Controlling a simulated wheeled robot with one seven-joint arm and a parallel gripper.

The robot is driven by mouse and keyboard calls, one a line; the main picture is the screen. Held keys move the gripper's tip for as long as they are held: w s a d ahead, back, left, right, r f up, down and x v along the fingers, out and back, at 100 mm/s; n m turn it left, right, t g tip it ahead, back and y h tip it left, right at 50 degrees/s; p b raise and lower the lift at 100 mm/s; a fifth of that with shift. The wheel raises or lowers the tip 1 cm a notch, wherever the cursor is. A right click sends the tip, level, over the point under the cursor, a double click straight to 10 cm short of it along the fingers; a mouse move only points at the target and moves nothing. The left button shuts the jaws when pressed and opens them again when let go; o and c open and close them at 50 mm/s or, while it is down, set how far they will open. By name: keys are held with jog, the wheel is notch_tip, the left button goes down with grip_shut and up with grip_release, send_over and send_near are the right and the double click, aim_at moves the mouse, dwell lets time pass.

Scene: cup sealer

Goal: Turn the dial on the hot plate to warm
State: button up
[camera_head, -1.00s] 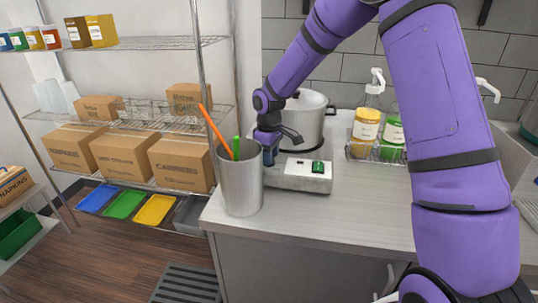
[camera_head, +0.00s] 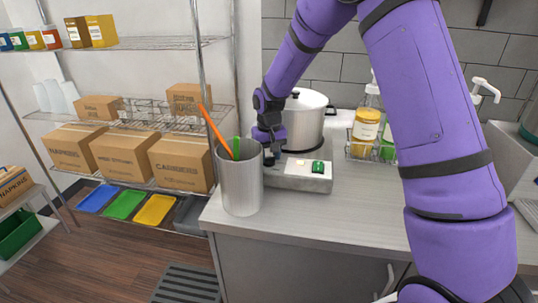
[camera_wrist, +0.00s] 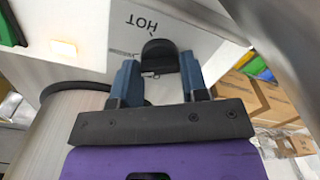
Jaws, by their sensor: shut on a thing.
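The hot plate (camera_head: 300,183) is a pale box on the counter with a silver lidded pot (camera_head: 303,120) on it. Its front carries a green switch (camera_head: 318,167) and a small light, which glows in the wrist view (camera_wrist: 63,48). The black dial (camera_wrist: 160,55) sits in the wrist view by the upside-down word HOT; other markings around it are too small or hidden to read. My gripper (camera_wrist: 158,61) is shut on the dial, one blue finger on each side. In the head view my gripper (camera_head: 268,152) is at the hot plate's left end, partly hidden behind the metal cup.
The metal cup (camera_head: 240,185) with an orange and a green stick stands close in front of my gripper. Pump bottles (camera_head: 366,125) stand in a rack at the right. A wire shelf with boxes (camera_head: 180,163) is at the left. The front of the counter is clear.

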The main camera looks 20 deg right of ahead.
aim_at(269, 157)
jog(key=shift+m, duration=0.3)
jog(key=o, duration=0.9)
jog(key=shift+r, duration=0.1)
notch_tip(269, 157, up, 11)
jog(key=shift+f, duration=0.2)
